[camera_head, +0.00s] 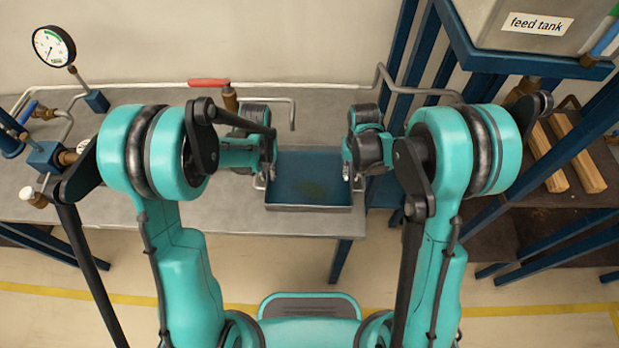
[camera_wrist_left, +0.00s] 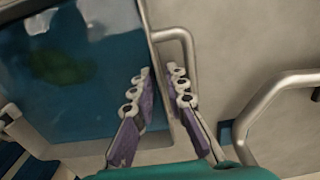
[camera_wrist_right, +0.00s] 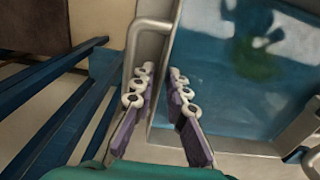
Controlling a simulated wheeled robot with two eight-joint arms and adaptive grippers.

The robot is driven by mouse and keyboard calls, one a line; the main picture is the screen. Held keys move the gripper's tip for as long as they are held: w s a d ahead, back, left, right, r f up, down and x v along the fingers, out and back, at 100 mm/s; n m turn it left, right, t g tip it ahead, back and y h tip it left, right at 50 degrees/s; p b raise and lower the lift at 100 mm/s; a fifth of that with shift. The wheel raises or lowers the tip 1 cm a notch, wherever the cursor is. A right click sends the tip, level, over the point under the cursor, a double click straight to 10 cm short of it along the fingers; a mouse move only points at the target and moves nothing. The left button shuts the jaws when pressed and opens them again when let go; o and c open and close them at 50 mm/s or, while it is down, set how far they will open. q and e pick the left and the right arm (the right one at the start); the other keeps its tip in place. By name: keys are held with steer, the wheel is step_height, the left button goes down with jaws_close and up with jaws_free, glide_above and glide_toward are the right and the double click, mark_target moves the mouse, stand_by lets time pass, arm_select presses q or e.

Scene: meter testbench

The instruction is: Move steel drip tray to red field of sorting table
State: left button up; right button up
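The steel drip tray (camera_head: 310,208) sits at the right end of the grey bench, with a metal rim, a blue inside and a dark greenish patch. A bar handle stands out on each side; the left one (camera_wrist_left: 190,50) shows in the left wrist view, the right one (camera_wrist_right: 133,45) in the right wrist view. My left gripper (camera_head: 265,180) is at the tray's left side, fingers apart (camera_wrist_left: 160,75), with the rim between or below them. My right gripper (camera_head: 352,175) is likewise at the right side, fingers apart (camera_wrist_right: 161,74). Contact cannot be told. No red field is visible.
A pipe with a red-handled valve (camera_head: 208,83) runs behind the tray. A gauge (camera_head: 54,46) and fittings stand at the left. Blue frame posts and the feed tank (camera_head: 530,25) are at the right. The bench (camera_head: 210,212) is clear left of the tray.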

arm_select(q)
steer(key=shift+f, duration=0.1)
jaws_close()
arm_select(e)
jaws_close()
